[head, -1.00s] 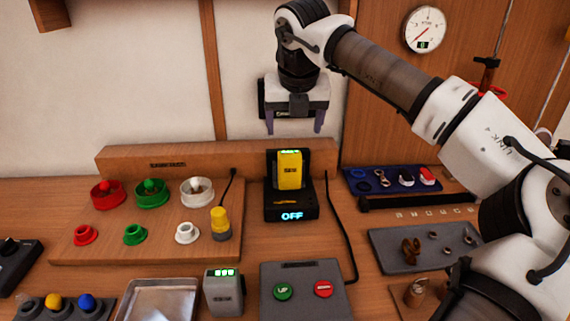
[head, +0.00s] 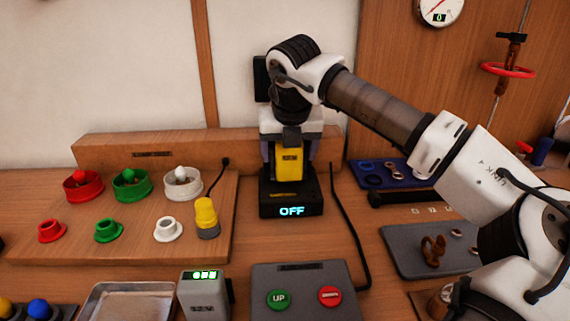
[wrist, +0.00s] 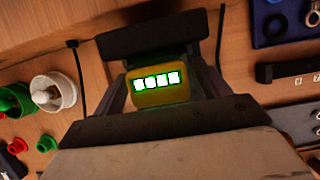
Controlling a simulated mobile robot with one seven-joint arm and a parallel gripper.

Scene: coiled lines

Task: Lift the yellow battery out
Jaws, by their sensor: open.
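The yellow battery (head: 289,167) stands upright in the black charger dock (head: 291,198), whose front display reads OFF. In the wrist view the top of the yellow battery (wrist: 159,85) shows several lit green bars. My gripper (head: 288,160) is lowered over the dock, with its fingers on the left and right sides of the battery. The jaws are open. Whether the fingers touch the battery cannot be told. The battery's lower end is hidden in the dock.
A grey box with UP and red buttons (head: 305,292) lies in front of the dock. A board with coloured rings (head: 130,215) is at left. A blue tray (head: 380,175) and a black cable (head: 349,230) are at right.

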